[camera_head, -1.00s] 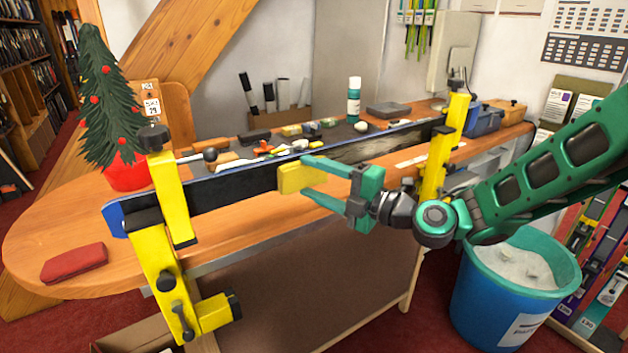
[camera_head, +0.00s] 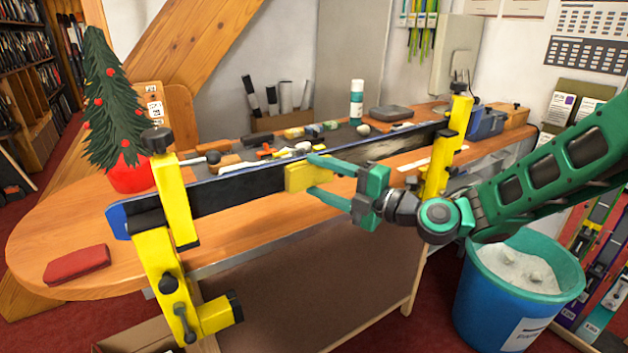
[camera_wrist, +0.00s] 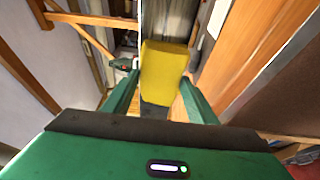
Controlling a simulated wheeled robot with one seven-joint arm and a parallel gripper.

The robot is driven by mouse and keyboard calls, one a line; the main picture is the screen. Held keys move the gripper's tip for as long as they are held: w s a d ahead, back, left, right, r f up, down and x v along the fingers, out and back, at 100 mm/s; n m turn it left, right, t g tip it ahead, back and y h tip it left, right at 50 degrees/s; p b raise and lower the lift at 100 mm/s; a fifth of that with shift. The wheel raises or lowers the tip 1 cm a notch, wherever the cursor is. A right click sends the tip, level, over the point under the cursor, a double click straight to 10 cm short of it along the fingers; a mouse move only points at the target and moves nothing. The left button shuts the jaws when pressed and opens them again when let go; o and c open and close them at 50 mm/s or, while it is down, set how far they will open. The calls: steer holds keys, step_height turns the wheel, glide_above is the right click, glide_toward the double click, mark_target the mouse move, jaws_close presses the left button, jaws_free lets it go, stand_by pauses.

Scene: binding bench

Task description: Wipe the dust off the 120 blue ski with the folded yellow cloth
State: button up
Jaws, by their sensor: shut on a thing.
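The blue-edged ski (camera_head: 240,188) is clamped on its side along the front of the bench, its dark face towards me. Left of the cloth this face looks black and clean; right of it a pale grey, streaky dusty stretch (camera_head: 390,148) runs towards the right clamp. My gripper (camera_head: 316,175) is shut on the folded yellow cloth (camera_head: 300,178), which lies against the ski's face near its middle. In the wrist view the cloth (camera_wrist: 164,72) covers the ski's width between my fingers, with greyish ski face (camera_wrist: 154,18) above it. The ski's number is not readable.
Yellow clamps hold the ski at left (camera_head: 176,200) and right (camera_head: 436,172). Tools and a green-white bottle (camera_head: 356,102) stand on the bench behind. A red case (camera_head: 77,265) and a small decorated tree (camera_head: 112,110) are at left. A blue bucket (camera_head: 500,305) stands below my arm.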

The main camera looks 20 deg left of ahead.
mark_target(371, 152)
steer(key=shift+w+d+r, duration=0.1)
steer(key=shift+w+d, duration=1.35)
steer(key=shift+w, duration=0.3)
steer(key=shift+w+d+f, duration=0.1)
steer(key=shift+w+d, duration=1.35)
steer(key=shift+w, duration=0.3)
steer(key=shift+w+d+r, duration=0.1)
steer(key=shift+w+d, duration=1.35)
steer(key=shift+w, duration=0.3)
steer(key=shift+w+d, duration=1.8)
steer(key=shift+w, duration=0.25)
steer(key=shift+w+d, duration=1.8)
steer(key=shift+w, duration=0.25)
steer(key=shift+s+a, duration=1.75)
steer(key=shift+s, duration=0.05)
steer(key=shift+s+a, duration=0.95)
steer(key=shift+s, duration=0.3)
steer(key=shift+s+a, duration=0.95)
steer(key=shift+s, duration=0.3)
steer(key=s+a, duration=0.5)
steer(key=shift+s, duration=0.4)
